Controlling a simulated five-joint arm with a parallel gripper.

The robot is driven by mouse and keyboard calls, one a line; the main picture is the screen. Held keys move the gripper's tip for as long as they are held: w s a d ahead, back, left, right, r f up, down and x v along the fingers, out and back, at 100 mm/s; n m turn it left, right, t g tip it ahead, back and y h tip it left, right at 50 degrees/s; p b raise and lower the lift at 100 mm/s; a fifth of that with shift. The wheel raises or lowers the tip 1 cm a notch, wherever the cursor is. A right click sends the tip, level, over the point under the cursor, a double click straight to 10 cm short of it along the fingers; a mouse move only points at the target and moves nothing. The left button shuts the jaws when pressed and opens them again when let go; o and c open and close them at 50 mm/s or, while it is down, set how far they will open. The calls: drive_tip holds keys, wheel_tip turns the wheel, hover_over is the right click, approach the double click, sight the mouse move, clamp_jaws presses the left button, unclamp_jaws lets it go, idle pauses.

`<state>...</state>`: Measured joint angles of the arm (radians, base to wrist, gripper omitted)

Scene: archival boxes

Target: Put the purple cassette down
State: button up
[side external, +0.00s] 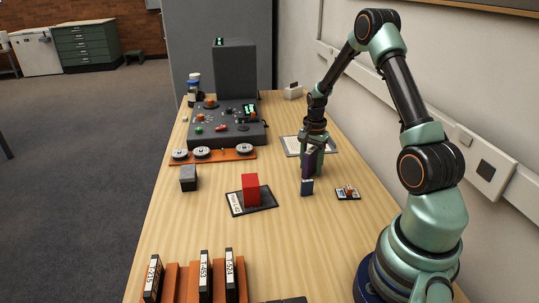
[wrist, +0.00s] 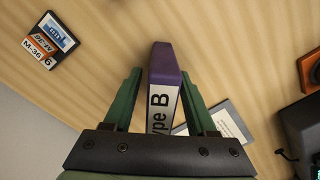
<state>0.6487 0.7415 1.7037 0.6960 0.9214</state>
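The purple cassette (side external: 308,172) stands upright on end in my gripper (side external: 312,148). Its lower end looks blue-grey in the side view and is at or just above the wooden table; I cannot tell if it touches. In the wrist view the cassette (wrist: 166,70) shows a purple end and a white label, partly hidden, reading "ype B". It lies between the two green fingers of my gripper (wrist: 163,80), which appear shut on it.
A small cassette marked M-36 (side external: 347,193) lies right of my gripper. A red block (side external: 251,189) stands on a dark flat case (side external: 265,202) to the left. A grey-edged flat tray (side external: 292,152) lies behind. Upright cassettes (side external: 204,275) stand in an orange rack in front.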

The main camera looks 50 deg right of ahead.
drive_tip(key=shift+r, duration=0.15)
wheel_tip(320, 180, up, 11)
drive_tip(key=shift+a+r, duration=0.1)
drive_tip(key=shift+r, duration=0.5)
drive_tip(key=a+r+n+t+h, duration=0.1)
drive_tip(key=a+r+n, duration=0.35)
drive_tip(key=a, duration=0.25)
drive_tip(key=a+r+n+t, duration=0.2)
drive_tip(key=a+r+n, duration=0.25)
drive_tip(key=a, duration=0.35)
drive_tip(key=s+a+r+n+t, duration=0.1)
drive_tip(key=s+a+n, duration=0.2)
drive_tip(key=a, duration=0.3)
drive_tip(key=s+a+r+n+t+y, duration=0.1)
drive_tip(key=s+a+n, duration=0.3)
drive_tip(key=a+n, duration=0.1)
drive_tip(key=shift+a+r+n+t, duration=0.3)
drive_tip(key=shift+a+r+n, duration=0.05)
drive_tip(key=shift+n, duration=0.15)
